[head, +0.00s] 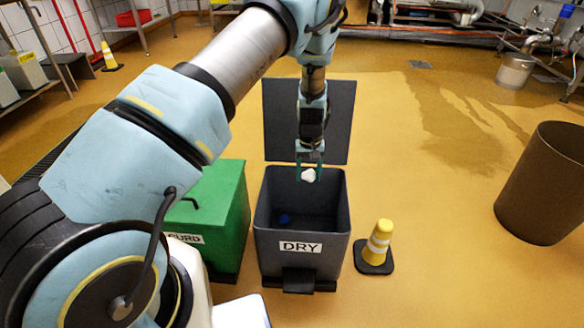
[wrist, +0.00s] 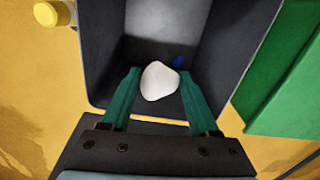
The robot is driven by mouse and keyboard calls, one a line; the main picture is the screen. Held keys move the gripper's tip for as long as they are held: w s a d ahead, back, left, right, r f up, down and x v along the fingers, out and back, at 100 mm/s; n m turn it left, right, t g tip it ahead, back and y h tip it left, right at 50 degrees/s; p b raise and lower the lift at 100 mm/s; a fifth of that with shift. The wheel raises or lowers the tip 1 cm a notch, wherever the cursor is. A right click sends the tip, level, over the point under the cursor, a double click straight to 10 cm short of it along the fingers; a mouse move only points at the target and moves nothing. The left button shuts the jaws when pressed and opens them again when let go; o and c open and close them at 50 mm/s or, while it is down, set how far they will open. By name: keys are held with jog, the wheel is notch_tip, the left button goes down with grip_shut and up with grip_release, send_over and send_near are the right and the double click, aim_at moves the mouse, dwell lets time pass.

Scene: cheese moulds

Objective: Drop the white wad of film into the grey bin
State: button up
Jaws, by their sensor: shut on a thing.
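The white wad of film (head: 308,175) is between the green fingertips of my gripper (head: 309,172). It also shows in the wrist view (wrist: 160,82), with a finger on each side. My gripper is shut on it and points down over the grey bin (head: 347,225). The bin is open, its lid (head: 337,110) standing upright behind it, and it has a "DRY" label on the front. In the wrist view the bin's dark interior (wrist: 105,60) lies beneath the wad. A small blue thing (head: 284,219) lies inside the bin.
A closed green bin (head: 229,215) stands close on the left of the grey bin. A yellow cone (head: 378,246) stands close on its right. A brown tub (head: 545,185) is farther right. Open yellow floor lies between the cone and the tub.

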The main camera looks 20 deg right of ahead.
aim_at(308, 173)
notch_tip(308, 173, down, 6)
jog(key=b, duration=0.4)
jog(key=o, duration=1.4)
notch_tip(308, 173, up, 11)
jog(key=shift+f+p, duration=0.1)
jog(key=shift+p, duration=0.6)
